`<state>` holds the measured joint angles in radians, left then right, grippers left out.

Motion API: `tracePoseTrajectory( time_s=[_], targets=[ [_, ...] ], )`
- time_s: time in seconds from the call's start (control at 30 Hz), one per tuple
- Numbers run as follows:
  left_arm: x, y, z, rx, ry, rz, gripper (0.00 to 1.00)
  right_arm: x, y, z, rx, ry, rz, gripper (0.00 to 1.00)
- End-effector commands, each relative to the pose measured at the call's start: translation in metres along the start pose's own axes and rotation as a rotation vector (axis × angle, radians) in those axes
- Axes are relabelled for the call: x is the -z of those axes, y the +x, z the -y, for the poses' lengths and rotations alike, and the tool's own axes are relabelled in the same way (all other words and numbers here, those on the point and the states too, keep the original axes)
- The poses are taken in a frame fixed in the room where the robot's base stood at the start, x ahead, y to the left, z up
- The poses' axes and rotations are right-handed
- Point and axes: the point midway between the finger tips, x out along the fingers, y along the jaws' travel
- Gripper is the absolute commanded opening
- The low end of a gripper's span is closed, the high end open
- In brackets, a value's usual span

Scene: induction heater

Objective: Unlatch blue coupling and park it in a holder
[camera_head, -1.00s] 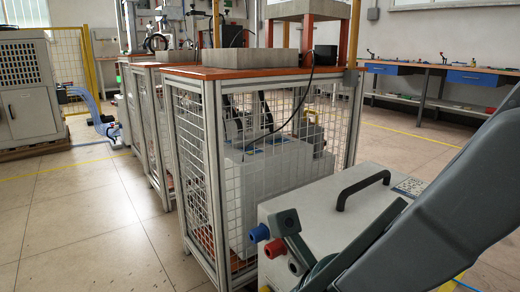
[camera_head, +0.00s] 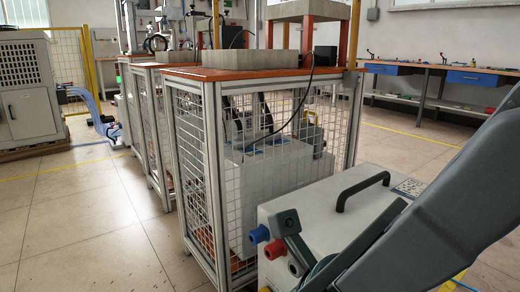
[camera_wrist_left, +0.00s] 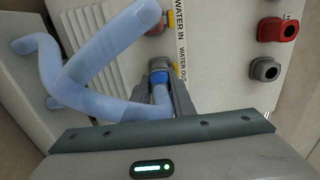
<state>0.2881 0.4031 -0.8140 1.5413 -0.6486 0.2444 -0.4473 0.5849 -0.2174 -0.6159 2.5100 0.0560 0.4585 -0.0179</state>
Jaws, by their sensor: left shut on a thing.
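In the left wrist view, my left gripper (camera_wrist_left: 163,86) is shut on the blue coupling (camera_wrist_left: 159,76), with one finger on each side. The coupling sits at a grey fitting beside the "WATER OUT" label on a white panel (camera_wrist_left: 215,60). I cannot tell whether it is latched. A pale blue hose (camera_wrist_left: 95,75) bends around at the left of the fingers. A red holder (camera_wrist_left: 276,30) and a dark grey holder (camera_wrist_left: 265,69) stand on the panel at the right. In the head view, a blue fitting (camera_head: 260,233) and a red one (camera_head: 275,248) stick out from a box's side.
The grey box (camera_head: 310,205) has a black handle on top. My arm covers much of its right side. A mesh-sided cart (camera_head: 205,150) stands just behind it. Open floor (camera_head: 90,225) lies at the left. A workbench (camera_head: 445,68) is far back right.

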Motion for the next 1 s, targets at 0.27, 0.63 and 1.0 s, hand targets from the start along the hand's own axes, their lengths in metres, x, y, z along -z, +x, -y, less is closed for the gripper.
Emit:
tracePoseTrajectory(
  time_s=[0.27,0.63,1.0],
  targets=[
    [0.0,-0.009,0.0,-0.001,-0.001,0.0,0.0,-0.001,0.002,0.0,0.0,0.0,0.0,0.31],
    [0.0,-0.021,0.0,0.0,-0.001,0.0,0.0,-0.002,0.004,-0.001,0.0,0.0,0.0,0.31],
    [0.0,-0.033,0.0,-0.001,0.0,0.001,0.0,-0.003,0.007,-0.001,0.0,0.001,0.0,0.31]
  ],
)
